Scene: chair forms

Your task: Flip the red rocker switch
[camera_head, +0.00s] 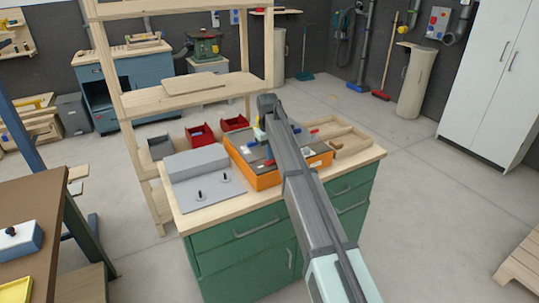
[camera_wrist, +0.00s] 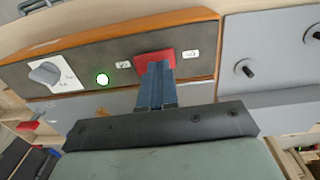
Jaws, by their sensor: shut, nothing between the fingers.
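The red rocker switch (camera_wrist: 148,60) sits on the dark panel (camera_wrist: 82,60) of an orange-edged box, between two small white labels, in the wrist view. My gripper (camera_wrist: 155,68) is shut and empty, its two fingers together. The fingertips are over the lower part of the switch and hide some of it; I cannot tell whether they touch it.
A white-plated grey knob (camera_wrist: 44,73) and a green-lit round button (camera_wrist: 102,79) are left of the switch. A grey fixture with dark pegs (camera_head: 205,190) stands beside the box on the wooden-topped green cabinet (camera_head: 235,233). Red bins (camera_head: 200,135) are behind, near a wooden shelf.

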